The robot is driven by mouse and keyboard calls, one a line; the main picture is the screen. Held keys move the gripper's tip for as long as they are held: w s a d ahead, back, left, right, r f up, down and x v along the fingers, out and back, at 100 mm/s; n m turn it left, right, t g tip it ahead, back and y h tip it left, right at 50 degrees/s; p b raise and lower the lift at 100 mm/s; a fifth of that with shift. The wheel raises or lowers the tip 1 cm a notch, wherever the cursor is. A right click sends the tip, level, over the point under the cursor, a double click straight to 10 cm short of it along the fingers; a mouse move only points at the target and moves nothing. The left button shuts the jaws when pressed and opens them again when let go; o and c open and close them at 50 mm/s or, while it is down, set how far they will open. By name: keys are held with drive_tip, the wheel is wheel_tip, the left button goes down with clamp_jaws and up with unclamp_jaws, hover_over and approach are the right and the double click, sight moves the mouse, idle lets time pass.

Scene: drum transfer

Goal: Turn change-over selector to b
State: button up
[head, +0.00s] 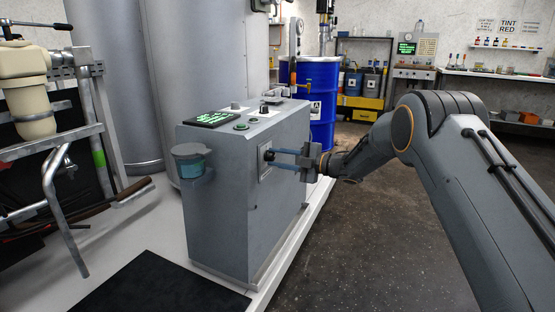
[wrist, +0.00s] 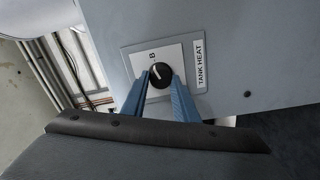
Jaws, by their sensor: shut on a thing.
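A black round selector knob (wrist: 158,75) sits on a pale square plate (wrist: 176,58) on the grey cabinet's side. The plate carries a letter B just above the knob in the wrist view, and a label reading TANK HEAT is beside it. The knob's white pointer line appears to point roughly toward the B; its exact angle is hard to tell. My gripper (wrist: 161,82) has its two blue fingers shut on the knob, one on each side. Its fingers also show in the head view (head: 276,158), reaching level to the knob. The lower part of the plate is hidden by the fingers.
The grey cabinet (head: 225,225) has a lit display (head: 211,119) and small knobs on top, and a blue-grey cup (head: 188,160) on its left side. A blue drum (head: 322,85) marked A stands behind it. The dark floor (head: 390,235) is clear at right.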

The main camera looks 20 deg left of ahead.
drive_tip(key=shift+m, duration=0.8)
drive_tip(key=o, duration=1.1)
drive_tip(key=shift+d, duration=0.15)
drive_tip(key=shift+s+d+r+p, duration=0.15)
drive_tip(key=shift+d+p, duration=0.1)
drive_tip(key=shift+d, duration=1.65)
drive_tip(key=shift+s+d+p, duration=0.15)
drive_tip(key=shift+d+p, duration=0.05)
drive_tip(key=shift+d, duration=1.7)
